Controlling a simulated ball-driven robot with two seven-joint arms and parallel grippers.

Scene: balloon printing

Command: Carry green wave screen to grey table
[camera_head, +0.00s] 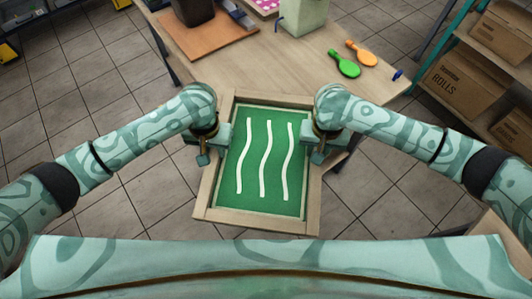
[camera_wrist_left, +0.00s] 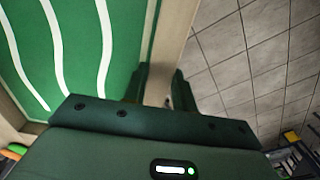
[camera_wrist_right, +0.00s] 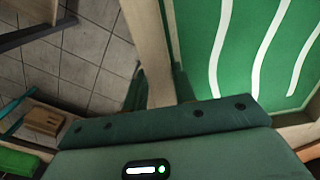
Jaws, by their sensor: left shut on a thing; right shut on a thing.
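The green wave screen (camera_head: 262,165) is a wooden frame around a green sheet with white wavy lines. It is in the middle of the head view, in front of my body and above the tiled floor. My left gripper (camera_head: 217,140) is shut on its left side bar, and my right gripper (camera_head: 318,142) is shut on its right side bar. The left wrist view shows the screen (camera_wrist_left: 85,45) with its bar between the left fingers. The right wrist view shows the screen (camera_wrist_right: 235,50) with its bar between the right fingers. I cannot tell which table is the grey one.
A wooden-topped table (camera_head: 240,60) lies just beyond the screen. On it are a green paddle (camera_head: 344,64), an orange paddle (camera_head: 361,52), a pale green container (camera_head: 303,12) and a brown board (camera_head: 208,40). Shelves with cardboard boxes (camera_head: 458,85) stand at right. Tiled floor is open at left.

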